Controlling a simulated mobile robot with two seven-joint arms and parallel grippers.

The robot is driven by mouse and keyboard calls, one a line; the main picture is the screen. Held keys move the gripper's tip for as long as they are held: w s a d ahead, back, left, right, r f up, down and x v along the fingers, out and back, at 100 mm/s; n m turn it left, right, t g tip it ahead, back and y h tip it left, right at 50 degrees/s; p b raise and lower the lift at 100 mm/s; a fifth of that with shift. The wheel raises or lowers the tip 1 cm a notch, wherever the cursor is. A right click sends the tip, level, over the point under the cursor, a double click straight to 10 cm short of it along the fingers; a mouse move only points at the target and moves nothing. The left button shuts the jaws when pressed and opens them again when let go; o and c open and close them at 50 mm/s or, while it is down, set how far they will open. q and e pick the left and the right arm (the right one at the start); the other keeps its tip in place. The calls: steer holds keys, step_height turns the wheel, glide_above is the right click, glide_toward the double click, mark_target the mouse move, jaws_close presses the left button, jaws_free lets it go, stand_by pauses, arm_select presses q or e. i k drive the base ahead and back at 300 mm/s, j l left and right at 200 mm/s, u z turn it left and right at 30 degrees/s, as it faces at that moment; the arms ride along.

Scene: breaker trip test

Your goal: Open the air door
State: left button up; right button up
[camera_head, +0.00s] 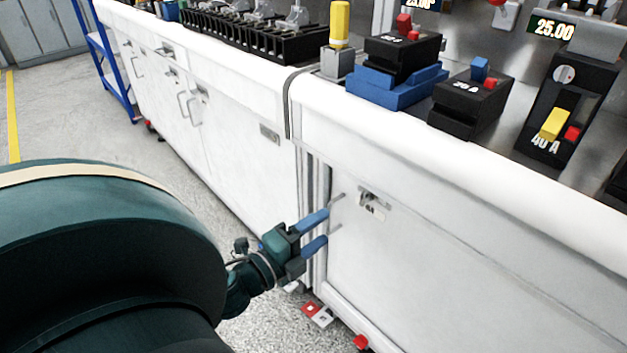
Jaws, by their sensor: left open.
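The white cabinet door (430,262) is on the front of the right-hand bench and looks shut. Small metal handle ends (338,198) stick out near its left edge. My left gripper (326,226) is open in front of that edge. Its two blue fingers point right, one above the other, beside the handle. The fingers hide part of the handle, so I cannot tell whether they touch it. A small latch or lock with a label (371,203) sits right of the handle. My right gripper is not in view.
Black and blue breaker units (398,85) and a breaker marked 40 A (562,112) stand on the bench top. Another white cabinet (235,125) with handles runs to the left. A blue rack (108,60) stands farther back. Grey floor is clear at left.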

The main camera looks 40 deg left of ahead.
mark_target(425, 293)
steer(key=k+j, duration=0.1)
steer(key=k, duration=0.9)
